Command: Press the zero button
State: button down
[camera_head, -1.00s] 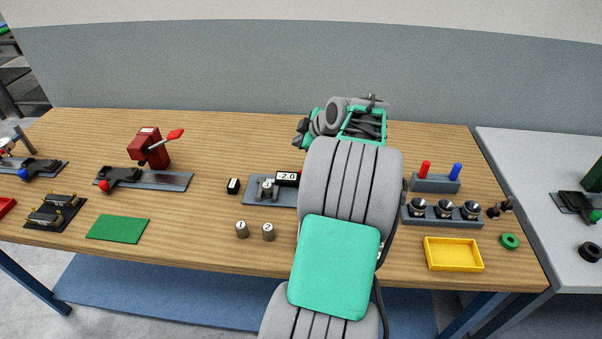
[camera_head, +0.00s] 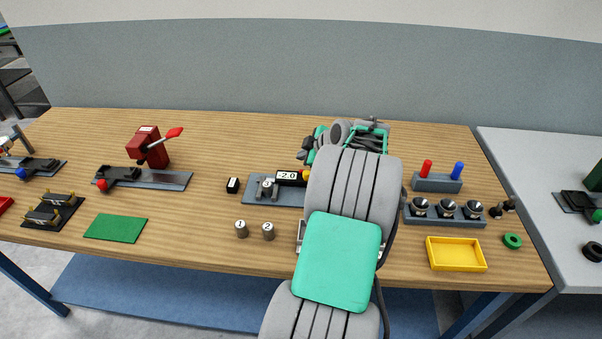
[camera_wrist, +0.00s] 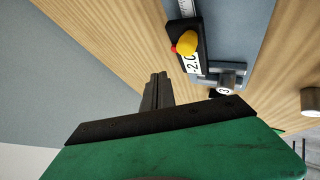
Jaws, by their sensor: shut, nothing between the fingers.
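A measuring device with a black display housing (camera_head: 291,178) reading -2.0 lies on a grey-blue plate (camera_head: 258,199). In the wrist view the display housing (camera_wrist: 193,62) carries a large yellow button (camera_wrist: 187,43) and a small red spot beside it; no zero marking is legible. The yellow button (camera_head: 307,173) also shows in the head view, beside my arm. A cylinder marked 3 (camera_wrist: 226,90) sits in the device's jaws. In the head view my arm hides the fingers.
Cylinders marked 1 (camera_head: 241,229) and 2 (camera_head: 268,232) stand in front of the plate. A black-and-white block (camera_head: 233,185) is left of it. A yellow tray (camera_head: 456,254), a socket block (camera_head: 444,214) and a peg block (camera_head: 437,182) lie right of my arm.

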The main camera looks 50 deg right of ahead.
aim_at(301, 171)
jog(key=shift+f+b, duration=1.15)
jog(key=shift+f, duration=0.3)
dwell(0.8)
jog(key=shift+f+b, duration=0.4)
jog(key=shift+b, duration=0.3)
